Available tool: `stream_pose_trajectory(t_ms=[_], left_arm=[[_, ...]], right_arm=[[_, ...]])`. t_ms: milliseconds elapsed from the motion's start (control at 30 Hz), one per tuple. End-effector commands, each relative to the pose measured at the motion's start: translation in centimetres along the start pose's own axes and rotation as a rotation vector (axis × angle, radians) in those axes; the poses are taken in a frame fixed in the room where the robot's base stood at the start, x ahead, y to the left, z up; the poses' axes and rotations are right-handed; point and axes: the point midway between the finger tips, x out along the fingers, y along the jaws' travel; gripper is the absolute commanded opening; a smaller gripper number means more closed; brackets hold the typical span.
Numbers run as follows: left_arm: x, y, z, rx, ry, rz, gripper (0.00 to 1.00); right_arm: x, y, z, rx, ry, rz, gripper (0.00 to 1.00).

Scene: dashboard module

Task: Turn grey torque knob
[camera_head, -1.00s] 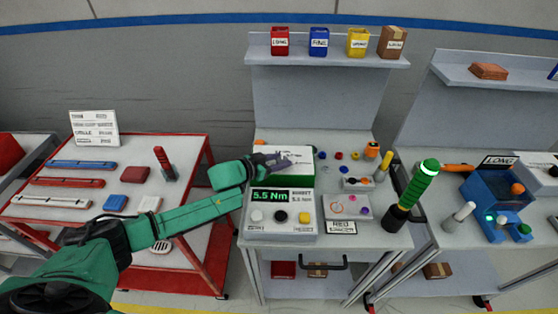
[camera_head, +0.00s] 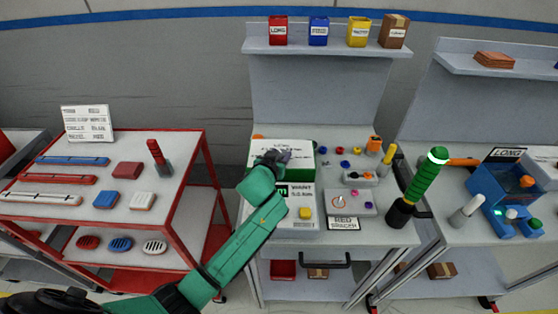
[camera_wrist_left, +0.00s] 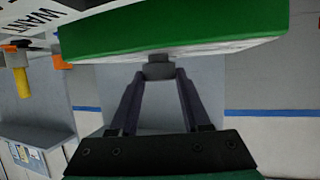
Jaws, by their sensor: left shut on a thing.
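A green box with a white top (camera_head: 304,172) stands on the middle bench behind a light panel with a display (camera_head: 299,190). My left gripper (camera_head: 284,155) reaches over the panel to the top of this box. In the left wrist view, its two fingers (camera_wrist_left: 158,78) close in on a small grey knob (camera_wrist_left: 158,66) at the white top face of the box. The gripper is shut on it. In the head view the knob is mostly hidden by the gripper, and my arm covers much of the panel and display. My right gripper is not in view.
A green-handled tool (camera_head: 425,180) stands upright at the bench's right edge. Small coloured parts and a tray (camera_head: 350,203) lie right of the box. A red cart (camera_head: 185,200) with bars and blocks stands at left. A blue fixture (camera_head: 497,195) stands at right.

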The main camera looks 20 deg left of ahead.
Motion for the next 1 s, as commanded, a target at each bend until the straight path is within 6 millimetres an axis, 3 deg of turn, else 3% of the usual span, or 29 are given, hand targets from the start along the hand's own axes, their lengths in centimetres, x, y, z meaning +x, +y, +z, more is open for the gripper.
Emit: stream_pose_trajectory(t_ms=[33,300,833,867,900,933,1000], left_arm=[[0.3,0.2,0.6,-0.014,-0.001,-0.024,0.0],[0.2,0.3,0.3,-0.054,0.0,-0.135,0.0],[0.1,0.2,-0.1,-0.062,0.001,-0.166,0.0],[0.1,0.2,-0.1,-0.062,0.001,-0.166,0.51],[0.1,0.2,-0.1,-0.062,0.001,-0.166,0.66],[0.1,0.3,-0.1,-0.062,0.001,-0.166,0.76],[0.1,0.3,-0.1,-0.063,0.001,-0.165,0.76]], right_arm=[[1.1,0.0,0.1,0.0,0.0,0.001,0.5],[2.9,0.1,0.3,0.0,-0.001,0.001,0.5],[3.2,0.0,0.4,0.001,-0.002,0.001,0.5],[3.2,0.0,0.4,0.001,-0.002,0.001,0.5],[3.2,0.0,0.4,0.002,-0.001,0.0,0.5],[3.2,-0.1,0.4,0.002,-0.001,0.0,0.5],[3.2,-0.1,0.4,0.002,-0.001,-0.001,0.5]])
